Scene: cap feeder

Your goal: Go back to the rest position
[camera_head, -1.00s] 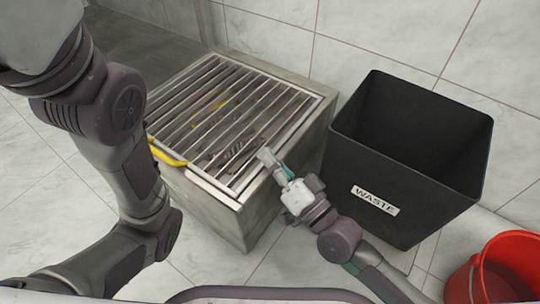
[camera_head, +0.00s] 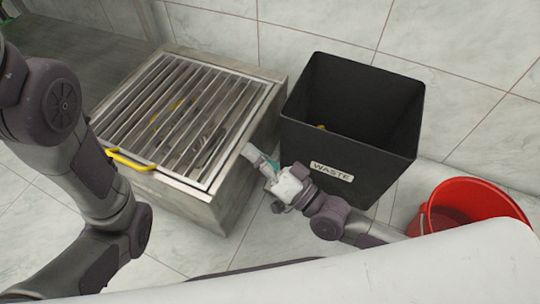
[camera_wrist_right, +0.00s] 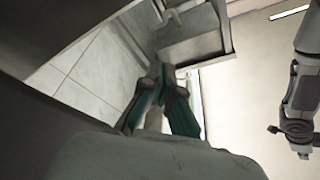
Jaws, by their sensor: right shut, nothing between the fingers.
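My right gripper (camera_head: 252,154) is shut and empty. In the head view it is in front of the waste bin, near the right edge of the grated box. In the right wrist view its green-and-dark fingers (camera_wrist_right: 160,78) meet at the tips with nothing between them. My left arm comes in from the left in the head view, bent, and its gripper is out of the picture. An arm also shows at the right edge of the right wrist view.
The metal box (camera_head: 212,205) has a closed barred grate (camera_head: 190,172) with a yellow handle (camera_head: 130,160). Yellowish items show under the bars. The black waste bin (camera_head: 352,150) is open, with a small yellowish thing inside. A red bucket (camera_head: 470,192) stands at the right.

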